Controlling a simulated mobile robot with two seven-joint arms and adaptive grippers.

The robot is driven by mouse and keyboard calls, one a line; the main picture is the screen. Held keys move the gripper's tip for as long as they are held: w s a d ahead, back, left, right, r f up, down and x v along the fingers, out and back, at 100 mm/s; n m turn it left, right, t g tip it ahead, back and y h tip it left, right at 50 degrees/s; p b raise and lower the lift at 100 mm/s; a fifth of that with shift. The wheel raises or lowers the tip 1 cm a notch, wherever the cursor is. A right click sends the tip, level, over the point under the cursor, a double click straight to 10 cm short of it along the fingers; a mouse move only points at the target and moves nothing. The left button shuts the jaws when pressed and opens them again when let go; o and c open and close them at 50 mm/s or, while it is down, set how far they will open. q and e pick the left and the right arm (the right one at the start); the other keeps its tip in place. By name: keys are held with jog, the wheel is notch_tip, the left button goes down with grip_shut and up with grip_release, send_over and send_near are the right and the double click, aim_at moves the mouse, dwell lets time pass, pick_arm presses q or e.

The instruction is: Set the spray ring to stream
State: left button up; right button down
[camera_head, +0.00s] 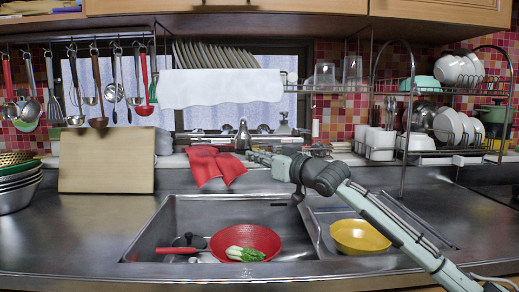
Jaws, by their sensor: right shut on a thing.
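The metal faucet (242,135) stands behind the sink, in front of the window, with its pointed top showing. My right gripper (258,157) reaches in from the right to the front of the faucet, above the back edge of the sink. It is shut on a small part there, which looks to be the spray ring. The fingers and arm hide the ring, so its setting cannot be read. My left gripper is not in view.
The sink (165,225) holds a red colander (220,240) with green vegetables and a red-handled pan. A red cloth (215,168) lies just left of my right gripper. A yellow bowl (360,236) sits under my right arm. Dish racks (440,90) stand at the right.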

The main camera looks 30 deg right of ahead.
aim_at(243, 154)
jog(key=a+m+h, duration=0.1)
jog(key=h, duration=0.1)
jog(key=a+m+h, duration=0.1)
jog(key=m+h, duration=0.1)
jog(key=h, duration=0.1)
jog(key=shift+w+a+m, duration=0.1)
jog(key=shift+a+m, duration=0.05)
jog(key=shift+m, duration=0.15)
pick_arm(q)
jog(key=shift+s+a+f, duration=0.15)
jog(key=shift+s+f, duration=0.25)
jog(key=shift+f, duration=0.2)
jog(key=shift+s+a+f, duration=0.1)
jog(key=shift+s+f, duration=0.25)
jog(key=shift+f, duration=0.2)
pick_arm(e)
jog(key=m+g+h, duration=0.1)
jog(key=h, duration=0.1)
jog(key=a+m+h, duration=0.1)
jog(key=h, duration=0.1)
jog(key=m+g+h, duration=0.1)
jog(key=shift+w+a+f+m+g+h, duration=0.1)
jog(key=shift+w+a+m+g+h, duration=0.1)
jog(key=shift+w+m+g+h, duration=0.15)
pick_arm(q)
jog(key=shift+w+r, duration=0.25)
pick_arm(e)
jog(key=shift+h, duration=0.35)
